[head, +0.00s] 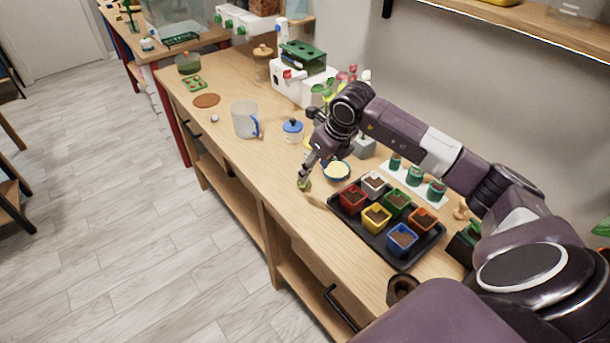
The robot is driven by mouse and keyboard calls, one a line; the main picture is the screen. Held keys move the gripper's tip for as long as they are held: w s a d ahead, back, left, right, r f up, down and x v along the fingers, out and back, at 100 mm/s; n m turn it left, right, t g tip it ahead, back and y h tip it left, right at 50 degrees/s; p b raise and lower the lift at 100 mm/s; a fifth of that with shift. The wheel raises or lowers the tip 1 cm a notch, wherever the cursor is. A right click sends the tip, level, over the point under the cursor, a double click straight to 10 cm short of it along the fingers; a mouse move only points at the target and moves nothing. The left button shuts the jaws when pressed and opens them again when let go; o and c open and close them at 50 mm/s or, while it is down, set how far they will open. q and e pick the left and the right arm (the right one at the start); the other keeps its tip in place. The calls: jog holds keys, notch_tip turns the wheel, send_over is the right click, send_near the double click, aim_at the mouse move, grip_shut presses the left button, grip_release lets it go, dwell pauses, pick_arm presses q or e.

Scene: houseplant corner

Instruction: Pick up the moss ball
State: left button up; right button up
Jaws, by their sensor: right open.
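The moss ball (305,186) is a small, dull green lump on the wooden worktop, near its front edge and left of the black seed tray. My right gripper (304,178) points down right at the moss ball, with its fingertips at the ball's top and sides. The fingers hide part of the ball, and I cannot tell whether they touch it. The right gripper is open. My left gripper is not in view.
Close by stand a black tray (402,262) of coloured pots and a blue-rimmed bowl (337,171). A blue-lidded jar (293,131) and a clear jug (244,119) stand further left. The worktop's front strip is mostly clear.

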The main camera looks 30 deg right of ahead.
aim_at(309, 185)
jog(key=shift+a+f+p, duration=0.3)
jog(key=shift+a+f, duration=0.15)
jog(key=shift+f, duration=0.15)
jog(key=shift+p+x, duration=0.7)
jog(key=shift+x, duration=0.45)
jog(key=x, duration=0.2)
jog(key=shift+w+f+p, duration=0.15)
jog(key=shift+w+p, duration=0.15)
jog(key=shift+w, duration=0.1)
jog(key=shift+w+f, duration=0.1)
jog(key=shift+f, duration=0.25)
jog(key=c, duration=0.7)
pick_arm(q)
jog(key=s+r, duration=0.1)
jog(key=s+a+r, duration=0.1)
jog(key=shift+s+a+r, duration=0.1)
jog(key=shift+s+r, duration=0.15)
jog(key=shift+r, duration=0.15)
pick_arm(e)
jog(key=shift+c, duration=1.2)
